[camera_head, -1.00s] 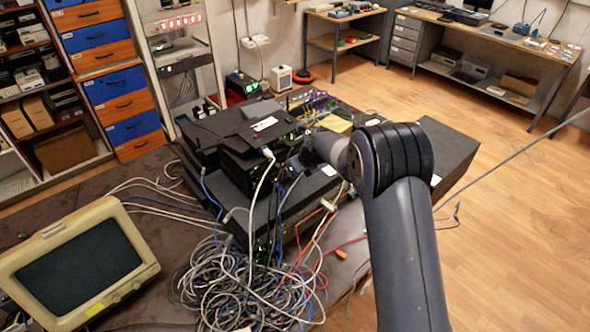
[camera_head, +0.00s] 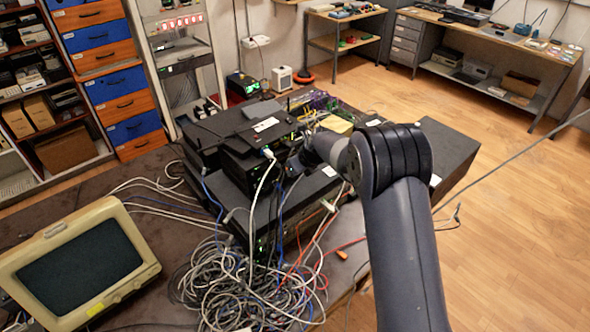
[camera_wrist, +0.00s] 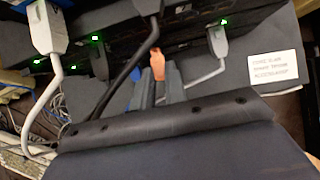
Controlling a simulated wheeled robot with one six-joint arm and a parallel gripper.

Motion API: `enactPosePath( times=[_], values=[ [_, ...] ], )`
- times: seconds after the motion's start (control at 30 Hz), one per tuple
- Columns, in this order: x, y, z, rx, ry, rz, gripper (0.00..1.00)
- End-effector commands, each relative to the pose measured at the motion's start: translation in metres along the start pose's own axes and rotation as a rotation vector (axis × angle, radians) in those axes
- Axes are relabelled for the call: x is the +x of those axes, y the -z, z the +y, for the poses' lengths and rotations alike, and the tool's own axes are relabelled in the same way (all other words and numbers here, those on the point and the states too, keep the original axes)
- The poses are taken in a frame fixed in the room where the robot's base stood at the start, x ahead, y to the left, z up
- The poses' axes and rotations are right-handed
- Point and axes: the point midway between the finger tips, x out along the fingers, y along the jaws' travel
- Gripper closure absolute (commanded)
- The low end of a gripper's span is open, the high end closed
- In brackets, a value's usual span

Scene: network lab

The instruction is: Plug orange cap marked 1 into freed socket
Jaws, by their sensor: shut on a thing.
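In the wrist view, an orange cap (camera_wrist: 157,63) stands between the tips of my gripper (camera_wrist: 160,78), which is shut on it. No number on the cap is legible. The cap points at the dark face of a network device (camera_wrist: 180,38), where plugs and green lights sit in a row. I cannot tell which socket is the freed one, or whether the cap touches the device. In the head view, my gripper (camera_head: 298,163) is at the front of the stacked devices (camera_head: 232,165), its fingers small and partly hidden; the cap cannot be made out there.
White (camera_wrist: 47,30), black (camera_wrist: 148,7) and grey (camera_wrist: 218,42) cable plugs crowd the device face around my gripper. A tangle of cables (camera_head: 245,285) lies below the stack. A small orange piece (camera_head: 342,254) lies on the table. An old monitor (camera_head: 80,262) stands left.

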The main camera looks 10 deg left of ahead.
Motion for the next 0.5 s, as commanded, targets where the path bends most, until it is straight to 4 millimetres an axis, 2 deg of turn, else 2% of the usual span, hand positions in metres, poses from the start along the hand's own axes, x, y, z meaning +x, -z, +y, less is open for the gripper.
enactPosePath(
  times=[0.5],
  values=[
    [0.0043,-0.0064,0.0003,-0.001,-0.001,0.0,1.0]
  ],
)
